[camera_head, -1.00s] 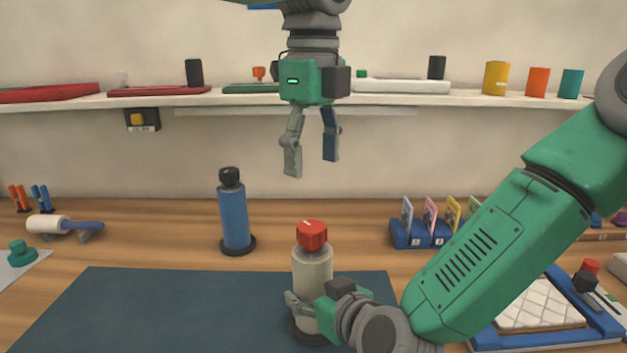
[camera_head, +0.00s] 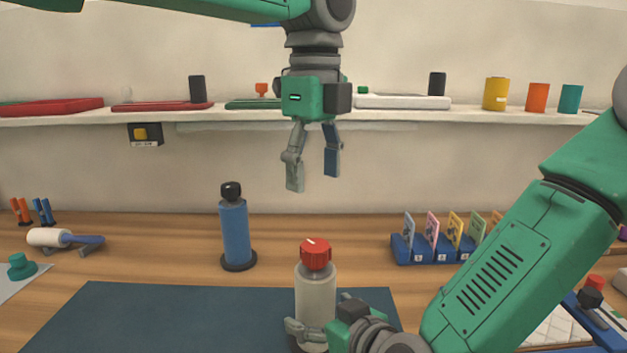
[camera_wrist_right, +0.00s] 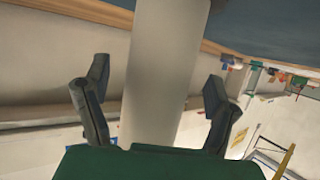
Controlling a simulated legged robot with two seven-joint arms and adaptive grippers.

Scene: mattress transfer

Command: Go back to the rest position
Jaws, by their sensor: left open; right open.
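My left gripper (camera_head: 313,172) hangs open and empty, fingers pointing down, above the table and in front of the wall shelf. My right gripper (camera_head: 322,318) is open low at the bottom of the head view, beside a pale grey bottle with a red cap (camera_head: 315,290). In the right wrist view the bottle's pale body (camera_wrist_right: 163,80) stands between the two open fingers of the right gripper (camera_wrist_right: 155,95), with gaps visible on both sides. The bottle's base is hidden below the frame edge and the gripper in the head view.
A blue bottle with a black cap (camera_head: 234,232) stands left of the red-capped one. A dark blue mat (camera_head: 180,320) covers the front table. A blue card rack (camera_head: 425,252) stands right. The shelf (camera_head: 225,115) holds trays and cylinders. A roller (camera_head: 60,238) lies far left.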

